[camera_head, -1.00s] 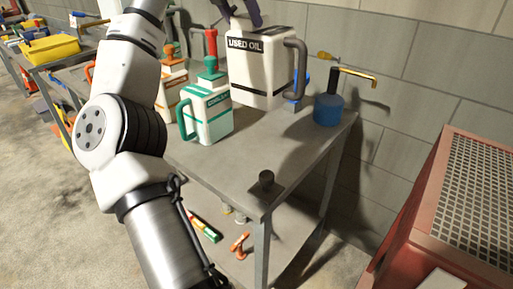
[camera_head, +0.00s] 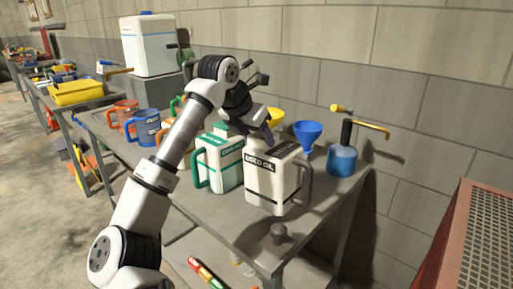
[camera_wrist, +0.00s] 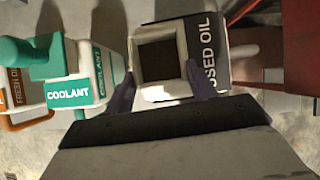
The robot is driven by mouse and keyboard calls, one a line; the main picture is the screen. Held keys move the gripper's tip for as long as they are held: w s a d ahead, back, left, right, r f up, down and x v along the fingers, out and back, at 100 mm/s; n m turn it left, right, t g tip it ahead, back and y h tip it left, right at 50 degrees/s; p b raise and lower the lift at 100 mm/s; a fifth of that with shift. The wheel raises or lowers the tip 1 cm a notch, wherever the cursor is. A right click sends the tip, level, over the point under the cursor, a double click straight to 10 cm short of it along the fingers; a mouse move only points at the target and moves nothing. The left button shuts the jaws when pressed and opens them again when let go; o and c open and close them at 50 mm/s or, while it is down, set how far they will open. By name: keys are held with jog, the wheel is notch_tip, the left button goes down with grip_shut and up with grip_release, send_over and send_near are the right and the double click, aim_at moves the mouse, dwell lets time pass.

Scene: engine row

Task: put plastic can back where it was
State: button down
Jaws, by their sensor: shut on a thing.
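The plastic can (camera_head: 273,182) is white with a black USED OIL label and a grey side handle. It is upright over the front part of the grey table (camera_head: 225,218). I cannot tell whether its base touches the top. My gripper (camera_head: 265,135) is shut on the top of the can. In the wrist view, the two dark fingers (camera_wrist: 162,92) sit on either side of the can's (camera_wrist: 215,55) dark square opening. The white and green coolant can (camera_head: 222,165) stands close to its left and also shows in the wrist view (camera_wrist: 68,93).
A blue pump bottle (camera_head: 342,160) and a blue funnel (camera_head: 307,132) stand behind to the right. A grey knob-like piece (camera_head: 278,235) is at the table's front corner. Jugs (camera_head: 145,127) stand farther left. A red grated cabinet (camera_head: 475,240) is at right.

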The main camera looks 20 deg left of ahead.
aim_at(256, 147)
notch_tip(256, 147, down, 3)
jog(key=shift+f, duration=0.2)
jog(key=shift+c, duration=1.9)
grip_release()
jog(key=shift+f, duration=0.1)
jog(key=shift+s, duration=0.1)
